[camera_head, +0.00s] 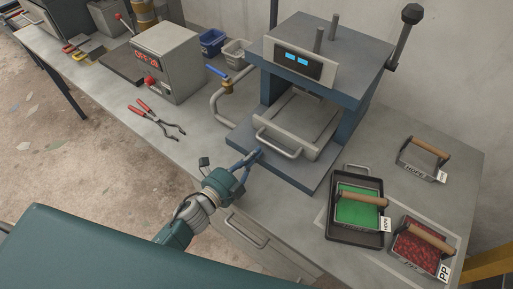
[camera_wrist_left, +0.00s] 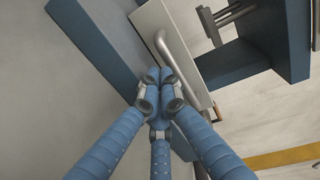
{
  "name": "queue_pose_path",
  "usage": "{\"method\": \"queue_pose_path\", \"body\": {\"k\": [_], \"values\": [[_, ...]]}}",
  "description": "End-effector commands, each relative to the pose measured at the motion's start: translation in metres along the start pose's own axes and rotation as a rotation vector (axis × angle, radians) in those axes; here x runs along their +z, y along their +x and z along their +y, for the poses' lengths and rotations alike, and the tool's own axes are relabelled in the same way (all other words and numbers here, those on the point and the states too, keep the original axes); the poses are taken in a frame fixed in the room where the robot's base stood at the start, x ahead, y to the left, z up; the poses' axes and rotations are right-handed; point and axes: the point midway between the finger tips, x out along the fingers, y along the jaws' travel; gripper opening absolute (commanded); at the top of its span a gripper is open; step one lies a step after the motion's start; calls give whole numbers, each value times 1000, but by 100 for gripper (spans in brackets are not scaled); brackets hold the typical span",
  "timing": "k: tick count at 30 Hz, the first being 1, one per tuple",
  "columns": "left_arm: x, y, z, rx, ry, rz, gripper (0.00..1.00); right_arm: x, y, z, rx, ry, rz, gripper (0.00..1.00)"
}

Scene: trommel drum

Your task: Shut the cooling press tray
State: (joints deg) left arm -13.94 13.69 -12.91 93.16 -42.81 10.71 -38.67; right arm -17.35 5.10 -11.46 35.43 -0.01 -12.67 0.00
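The cooling press (camera_head: 309,68) is blue-grey with a small blue-lit display. Its pale tray (camera_head: 300,120) sticks out at the front over the blue base plate (camera_head: 300,178). A metal bar handle (camera_head: 279,146) is on the tray's front; it also shows in the left wrist view (camera_wrist_left: 172,52). My left gripper (camera_head: 257,154) is at the left end of the handle, in front of the tray. In the left wrist view its blue fingers (camera_wrist_left: 162,76) are drawn together beside the handle. I cannot tell whether they touch it. My right gripper is in neither view.
A black tray with a green filled mould (camera_head: 357,209), a red filled mould (camera_head: 421,246) and an empty mould (camera_head: 422,160) stand right of the press. Red-handled tongs (camera_head: 158,120) and a grey heater box (camera_head: 168,62) are left. Bench top between tongs and press is mostly clear.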

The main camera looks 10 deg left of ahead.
Motion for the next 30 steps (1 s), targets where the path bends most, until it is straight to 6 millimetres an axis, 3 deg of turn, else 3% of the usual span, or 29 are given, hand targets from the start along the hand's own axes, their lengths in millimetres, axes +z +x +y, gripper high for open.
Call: {"method": "queue_pose_path", "body": {"k": [3, 6, 16, 24, 30], "values": [[0, 8, -3, 0, 0, 1, 0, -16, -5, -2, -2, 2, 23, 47], [0, 11, -4, 0, 0, 1, 0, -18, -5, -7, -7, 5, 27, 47], [0, 14, -3, -1, 0, 1, 0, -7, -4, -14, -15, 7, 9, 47], [0, 54, -8, -2, -1, 1, 0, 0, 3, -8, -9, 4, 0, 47], [0, 58, -9, 1, -1, 0, 0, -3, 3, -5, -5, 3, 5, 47]]}}
